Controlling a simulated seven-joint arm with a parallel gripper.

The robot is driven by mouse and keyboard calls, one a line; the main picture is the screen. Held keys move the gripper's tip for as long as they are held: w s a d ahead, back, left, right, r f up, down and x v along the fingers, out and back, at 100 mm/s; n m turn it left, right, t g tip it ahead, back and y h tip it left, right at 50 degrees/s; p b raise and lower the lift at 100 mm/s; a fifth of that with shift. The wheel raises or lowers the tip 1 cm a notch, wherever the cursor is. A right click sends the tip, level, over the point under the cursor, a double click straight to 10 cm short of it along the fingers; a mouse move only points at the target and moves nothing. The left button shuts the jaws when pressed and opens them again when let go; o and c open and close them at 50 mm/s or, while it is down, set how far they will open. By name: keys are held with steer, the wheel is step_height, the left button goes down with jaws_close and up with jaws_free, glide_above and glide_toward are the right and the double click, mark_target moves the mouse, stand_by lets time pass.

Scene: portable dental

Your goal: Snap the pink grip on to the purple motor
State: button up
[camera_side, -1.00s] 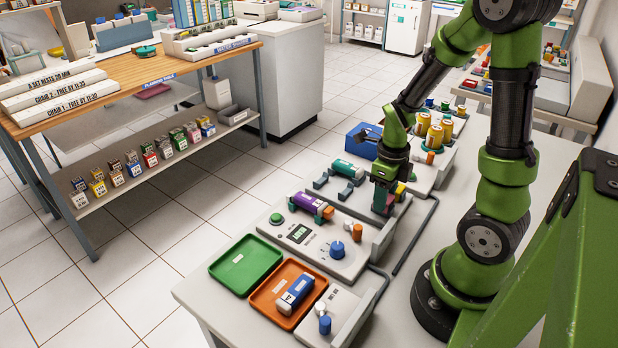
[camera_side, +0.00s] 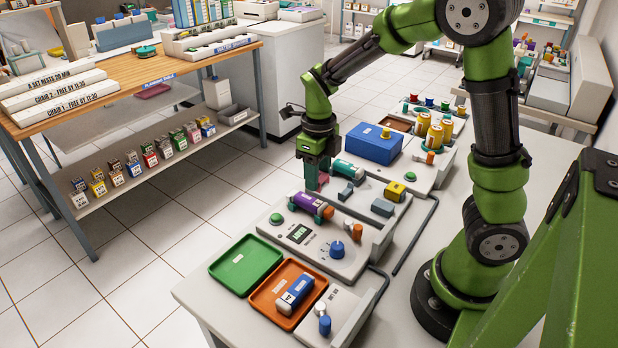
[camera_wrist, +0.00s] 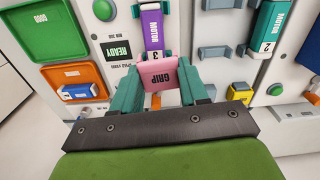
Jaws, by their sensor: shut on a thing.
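The purple motor (camera_side: 307,202), marked 3 in the wrist view (camera_wrist: 153,31), lies in a teal-ended holder on the white unit, with an orange part at its end. My gripper (camera_side: 318,176) is shut on the pink grip (camera_wrist: 158,74), held between teal fingers. The word GRIP reads upside down in the wrist view. The pink grip is mostly hidden by the fingers in the side view. The grip hangs above and close to the end of the purple motor; I cannot tell whether they touch.
A teal motor (camera_side: 349,171) sits in a holder just behind. A yellow block (camera_side: 395,191) and grey cradles lie to the right. In front are a green tray (camera_side: 226,278) and an orange tray (camera_side: 259,304) holding a blue motor (camera_side: 295,294). A blue box (camera_side: 362,148) stands behind.

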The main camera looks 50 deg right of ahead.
mark_target(308, 198)
steer(key=shift+w+a+r+m, duration=0.15)
steer(key=shift+w+a+m, duration=0.1)
steer(key=shift+w, duration=0.3)
steer(key=shift+w+a+r+m, duration=0.15)
steer(key=shift+w+m, duration=0.1)
steer(key=shift+w, duration=0.3)
steer(key=shift+f, duration=3.2)
steer(key=shift+f, duration=0.3)
steer(key=o, duration=1.1)
